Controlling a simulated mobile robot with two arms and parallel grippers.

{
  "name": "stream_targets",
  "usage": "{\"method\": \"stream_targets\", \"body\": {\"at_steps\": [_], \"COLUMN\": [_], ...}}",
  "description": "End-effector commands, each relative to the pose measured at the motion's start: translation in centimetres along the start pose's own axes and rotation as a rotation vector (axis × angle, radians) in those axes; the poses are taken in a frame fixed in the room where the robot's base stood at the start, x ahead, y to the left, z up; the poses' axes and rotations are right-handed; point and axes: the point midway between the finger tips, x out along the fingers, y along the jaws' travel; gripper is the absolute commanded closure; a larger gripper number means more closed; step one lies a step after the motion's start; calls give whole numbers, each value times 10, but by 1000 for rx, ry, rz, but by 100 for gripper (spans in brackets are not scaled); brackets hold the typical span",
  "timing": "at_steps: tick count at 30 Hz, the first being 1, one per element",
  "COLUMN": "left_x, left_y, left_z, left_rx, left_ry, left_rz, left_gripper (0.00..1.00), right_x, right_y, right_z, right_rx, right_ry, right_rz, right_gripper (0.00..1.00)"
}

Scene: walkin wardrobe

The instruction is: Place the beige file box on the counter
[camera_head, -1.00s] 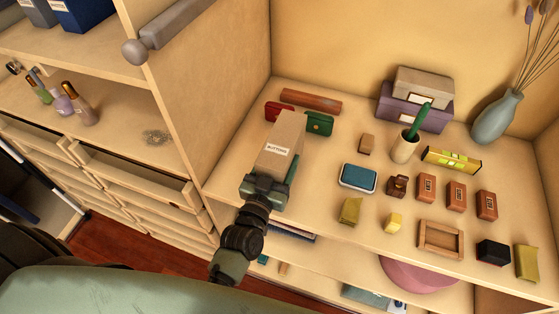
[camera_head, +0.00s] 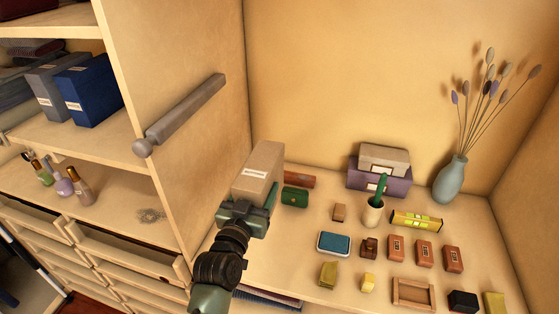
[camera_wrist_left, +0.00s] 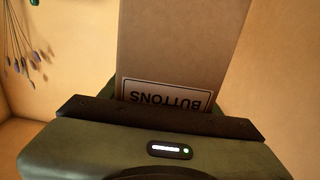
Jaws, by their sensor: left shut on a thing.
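The beige file box (camera_head: 261,165) carries a white label and is held upright in my left gripper (camera_head: 243,210), above the left part of the counter (camera_head: 290,240). In the left wrist view the box (camera_wrist_left: 178,45) fills the middle, and its label reads BUTTONS, upside down. The left gripper (camera_wrist_left: 160,118) is shut on the box's near end. The box hides part of the counter's back left corner. Whether its base touches the counter cannot be told. My right gripper is not in view.
On the counter are a green case (camera_head: 295,197), a blue-lidded tin (camera_head: 334,242), stacked boxes (camera_head: 380,181), a cup (camera_head: 373,213), a vase (camera_head: 449,181) and several small boxes. A shelf unit with a grey rod (camera_head: 185,112) stands left.

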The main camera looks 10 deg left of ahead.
Motion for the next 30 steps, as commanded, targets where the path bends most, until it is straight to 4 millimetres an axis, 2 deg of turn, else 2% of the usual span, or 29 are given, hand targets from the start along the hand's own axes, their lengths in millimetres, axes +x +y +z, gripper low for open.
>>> {"method": "stream_targets", "body": {"at_steps": [1,3,8,11,18,24,30], "left_x": [1,0,-17,-40,-117,-173,-206], "left_y": [-1,-1,-1,-1,-2,-3,-5], "left_z": [-8,-7,15,40,100,127,136], "left_rx": [-1,-1,1,4,8,5,1], "left_ry": [15,14,9,7,7,9,12], "left_rz": [-2,-2,-6,-12,-35,-53,-67], "left_gripper": [100,100,100,100,100,100,100], "right_x": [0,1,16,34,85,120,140], "right_y": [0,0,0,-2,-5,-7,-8], "right_z": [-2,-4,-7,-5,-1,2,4], "right_rx": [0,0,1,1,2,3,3], "right_ry": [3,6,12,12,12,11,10], "right_rz": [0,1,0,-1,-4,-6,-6], "right_gripper": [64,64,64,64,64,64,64]}}
